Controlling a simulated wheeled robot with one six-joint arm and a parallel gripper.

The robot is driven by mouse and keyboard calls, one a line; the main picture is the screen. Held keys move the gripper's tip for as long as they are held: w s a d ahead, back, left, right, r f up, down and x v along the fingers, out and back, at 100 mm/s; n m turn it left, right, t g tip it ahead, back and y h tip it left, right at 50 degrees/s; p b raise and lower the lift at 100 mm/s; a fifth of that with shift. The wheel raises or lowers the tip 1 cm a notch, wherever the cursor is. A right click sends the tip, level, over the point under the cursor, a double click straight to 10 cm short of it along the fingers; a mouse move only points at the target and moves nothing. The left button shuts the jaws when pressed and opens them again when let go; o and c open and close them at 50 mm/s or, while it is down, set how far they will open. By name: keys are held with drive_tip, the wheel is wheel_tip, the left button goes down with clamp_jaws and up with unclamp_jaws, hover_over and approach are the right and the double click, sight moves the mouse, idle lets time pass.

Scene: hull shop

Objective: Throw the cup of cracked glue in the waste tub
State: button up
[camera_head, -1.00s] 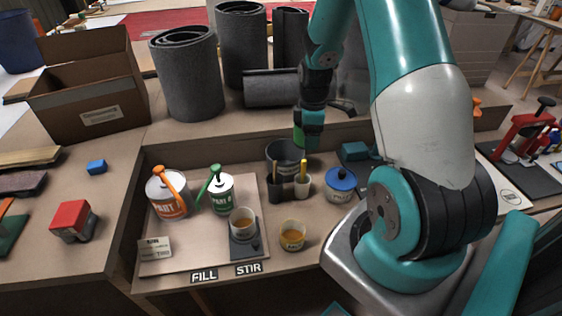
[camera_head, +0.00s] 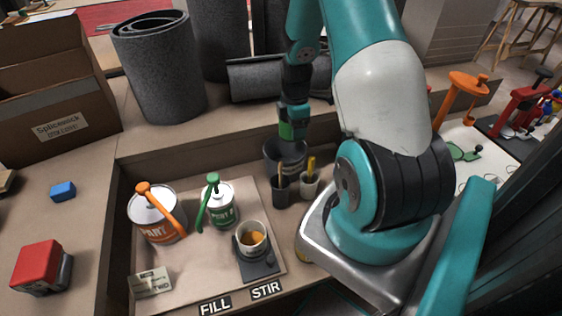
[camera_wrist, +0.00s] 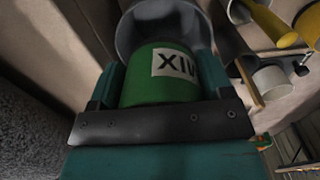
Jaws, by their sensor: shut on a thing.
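My gripper (camera_head: 293,122) is shut on a green cylinder (camera_wrist: 150,88) with a white label, whose letters look upside down. In the head view it is just above the dark grey waste tub (camera_head: 284,158), which also shows in the wrist view (camera_wrist: 128,38) beyond the held cylinder. Whether the cylinder's lower end is inside the rim, I cannot tell. A clear cup with amber contents (camera_head: 252,238) stands on a dark pad. A second cup (camera_head: 301,247) is mostly hidden by my arm. No cracks can be made out in either cup.
An orange-labelled tin (camera_head: 155,220) and a green-labelled tin (camera_head: 221,210) stand on the sheet. Two small holders with sticks, one dark (camera_head: 281,192) and one pale (camera_head: 309,187), stand just before the tub. Grey rolls (camera_head: 160,70) stand behind. A raised edge borders the tray.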

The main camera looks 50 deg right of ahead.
wheel_tip(320, 180, down, 5)
drive_tip(key=b, duration=0.4)
drive_tip(key=shift+f, duration=0.15)
drive_tip(key=o, duration=1)
drive_tip(key=shift+c, duration=0.2)
wheel_tip(320, 180, up, 18)
drive_tip(key=p, duration=0.1)
drive_tip(key=shift+f+p, duration=0.2)
drive_tip(key=shift+p, duration=0.1)
drive_tip(key=shift+s+a, duration=0.1)
